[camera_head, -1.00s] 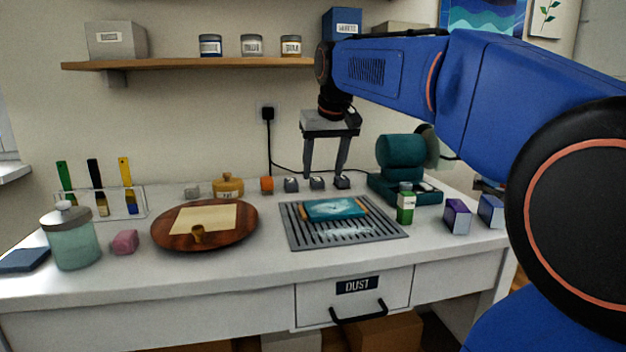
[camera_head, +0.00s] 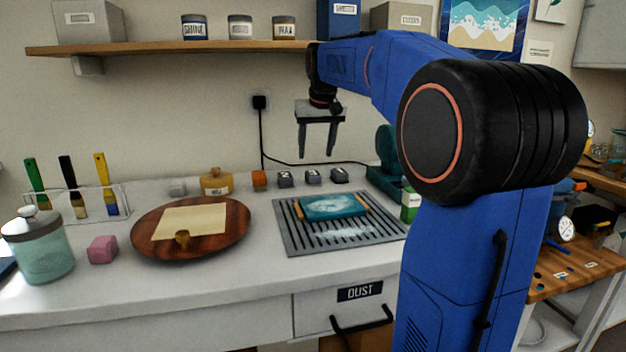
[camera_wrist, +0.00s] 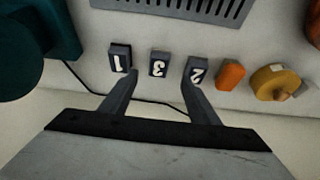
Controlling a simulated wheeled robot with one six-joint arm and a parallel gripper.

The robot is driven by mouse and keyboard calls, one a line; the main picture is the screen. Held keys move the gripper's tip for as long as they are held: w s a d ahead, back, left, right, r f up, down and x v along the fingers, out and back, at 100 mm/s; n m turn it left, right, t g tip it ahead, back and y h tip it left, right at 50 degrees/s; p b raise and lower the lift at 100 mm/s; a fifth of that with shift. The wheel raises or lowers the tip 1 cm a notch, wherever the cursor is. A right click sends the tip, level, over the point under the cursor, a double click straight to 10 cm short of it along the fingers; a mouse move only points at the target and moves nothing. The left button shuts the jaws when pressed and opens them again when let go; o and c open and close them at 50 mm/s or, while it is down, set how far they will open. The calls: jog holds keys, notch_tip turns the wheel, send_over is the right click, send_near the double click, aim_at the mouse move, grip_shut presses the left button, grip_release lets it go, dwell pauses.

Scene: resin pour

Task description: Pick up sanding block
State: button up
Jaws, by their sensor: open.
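Three small dark grey blocks with white numbers stand in a row at the back of the worktop: block 2 (camera_head: 284,179), block 3 (camera_head: 312,177) and block 1 (camera_head: 340,175). An orange block (camera_head: 259,180) stands left of them. I cannot tell which block is the sanding block. My gripper (camera_head: 317,153) is open and empty, fingers pointing down, above the row. In the wrist view my gripper (camera_wrist: 160,82) has its fingertips on either side of block 3 (camera_wrist: 159,64) in the picture, near block 1 (camera_wrist: 119,58) and block 2 (camera_wrist: 197,70).
A slotted grey grate (camera_head: 292,237) carries a teal board (camera_head: 334,208) in front of the blocks. A teal machine (camera_head: 385,165) stands right; a black cable (camera_head: 262,140) runs behind.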

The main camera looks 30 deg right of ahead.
aim_at(314, 174)
jog(key=shift+d+x, duration=0.1)
jog(key=shift+x, duration=2.2)
jog(key=shift+d+x, duration=0.15)
jog(key=shift+x, duration=2.15)
jog(key=shift+w, duration=0.1)
jog(key=c, duration=1.1)
